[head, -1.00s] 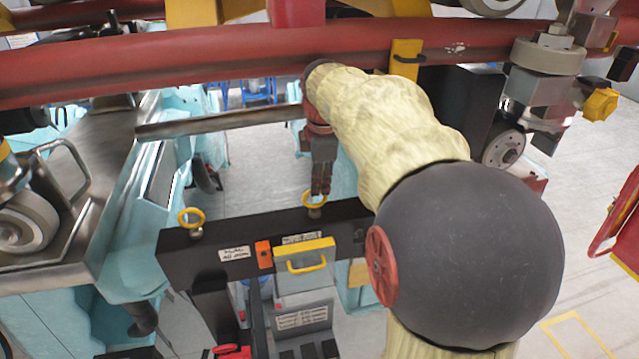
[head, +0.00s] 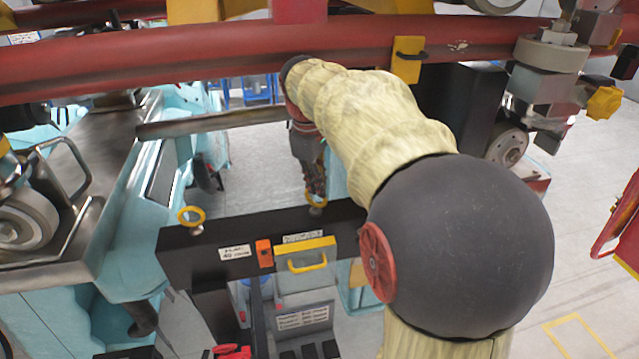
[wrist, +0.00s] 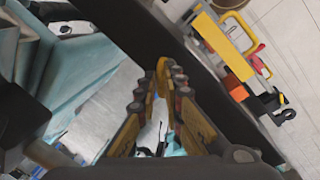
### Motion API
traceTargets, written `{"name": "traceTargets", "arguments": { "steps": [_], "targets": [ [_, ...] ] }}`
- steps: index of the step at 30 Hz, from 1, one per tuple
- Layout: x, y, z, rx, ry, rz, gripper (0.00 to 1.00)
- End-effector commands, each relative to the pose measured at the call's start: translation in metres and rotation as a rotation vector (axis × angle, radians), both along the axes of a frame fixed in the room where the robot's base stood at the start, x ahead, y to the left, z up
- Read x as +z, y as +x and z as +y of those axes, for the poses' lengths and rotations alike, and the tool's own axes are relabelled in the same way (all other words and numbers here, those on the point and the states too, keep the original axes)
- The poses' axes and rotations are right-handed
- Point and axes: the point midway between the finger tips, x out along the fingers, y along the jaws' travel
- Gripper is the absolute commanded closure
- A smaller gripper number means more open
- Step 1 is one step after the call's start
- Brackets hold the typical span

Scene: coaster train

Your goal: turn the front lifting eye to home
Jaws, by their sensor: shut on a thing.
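Two yellow lifting eyes stand on top of a black beam (head: 220,262); the pictures do not mark which is the front one. The left eye (head: 191,215) stands free, its ring facing the head camera. My gripper (head: 317,186) reaches down from above to the right eye (head: 316,203). In the wrist view my gripper (wrist: 161,84) has its fingers close together around that eye's yellow ring (wrist: 162,68), gripping it. The fingers hide part of the ring, and its exact angle is hard to tell.
A yellow-handled grey box (head: 305,262) and an orange block (head: 264,253) sit at the beam's near side. A red rail (head: 200,62) crosses above, and a metal bar (head: 215,122) lies behind. A steel-topped blue carriage (head: 95,150) stands at left.

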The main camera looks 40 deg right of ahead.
Motion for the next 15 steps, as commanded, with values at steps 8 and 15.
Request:
{"name": "traceTargets", "arguments": {
  "steps": [8,15],
  "targets": [
    [0.0008,0.0005,0.0007,-0.079,-0.001,0.000,1.00],
    [0.0009,0.0005,0.0008,-0.095,-0.001,-0.001,1.00]
  ]
}}
